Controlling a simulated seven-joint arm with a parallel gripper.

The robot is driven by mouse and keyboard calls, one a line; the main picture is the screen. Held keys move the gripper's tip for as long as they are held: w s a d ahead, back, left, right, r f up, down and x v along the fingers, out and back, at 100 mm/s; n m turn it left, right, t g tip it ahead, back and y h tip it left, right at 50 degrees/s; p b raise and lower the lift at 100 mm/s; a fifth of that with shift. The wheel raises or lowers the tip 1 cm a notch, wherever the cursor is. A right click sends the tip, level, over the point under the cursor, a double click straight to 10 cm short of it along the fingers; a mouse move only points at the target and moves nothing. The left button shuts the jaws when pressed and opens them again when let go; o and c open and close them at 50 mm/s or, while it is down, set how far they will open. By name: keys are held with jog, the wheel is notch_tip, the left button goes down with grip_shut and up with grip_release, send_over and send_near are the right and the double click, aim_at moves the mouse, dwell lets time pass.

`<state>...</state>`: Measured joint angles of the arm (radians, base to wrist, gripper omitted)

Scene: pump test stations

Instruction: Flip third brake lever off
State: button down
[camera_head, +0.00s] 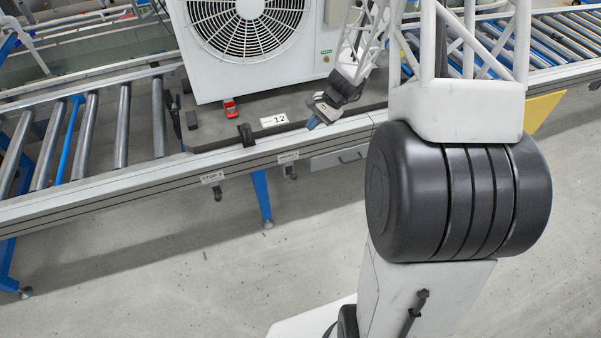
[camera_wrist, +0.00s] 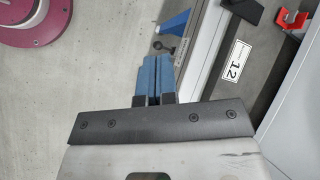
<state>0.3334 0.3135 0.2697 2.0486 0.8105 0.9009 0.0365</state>
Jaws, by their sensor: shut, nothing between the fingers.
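A label that appears to read STOP 3 (camera_head: 212,177) is on the conveyor's front rail, with a small dark lever (camera_head: 217,193) below it. A second label (camera_head: 288,157), too small to read, is farther right with another dark lever (camera_head: 290,173) below it. In the wrist view a small dark lever (camera_wrist: 158,45) and a label (camera_wrist: 181,51) lie just beyond the fingertips. I cannot tell which lever is the third brake lever. My gripper (camera_head: 312,123) is near the rail's edge, up and right of the second label; its blue fingers (camera_wrist: 158,62) are shut and empty.
A black block (camera_head: 246,134) stands on the rail's edge; it also shows in the wrist view (camera_wrist: 243,9). Open floor (camera_head: 150,260) lies in front.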

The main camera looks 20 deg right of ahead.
aim_at(296, 175)
jog(key=w+d+f+m, duration=0.1)
jog(key=d+f, duration=0.1)
jog(key=f, duration=0.5)
jog(key=w+d+f+m+t+y, duration=0.1)
jog(key=d+f+m, duration=0.1)
jog(key=f, duration=0.5)
jog(key=w+d+f+m, duration=0.1)
jog(key=d+f+m, duration=0.1)
jog(key=f, duration=0.5)
jog(key=shift+w+d+f+t+y, duration=0.3)
jog(key=shift+w+d, duration=0.1)
jog(key=shift+d, duration=0.5)
jog(key=shift+a, duration=0.1)
jog(key=shift+x, duration=6.9)
jog(key=shift+s+f+t, duration=0.25)
jog(key=shift+f+t, duration=0.05)
jog(key=shift+t, duration=0.2)
jog(key=f+t, duration=0.1)
jog(key=s+f+n+t, duration=0.1)
jog(key=f, duration=0.1)
jog(key=f+n+t, duration=0.1)
jog(key=t, duration=0.1)
jog(key=shift+s+f+y, duration=0.3)
jog(key=shift+s+y, duration=0.1)
jog(key=shift+r, duration=0.2)
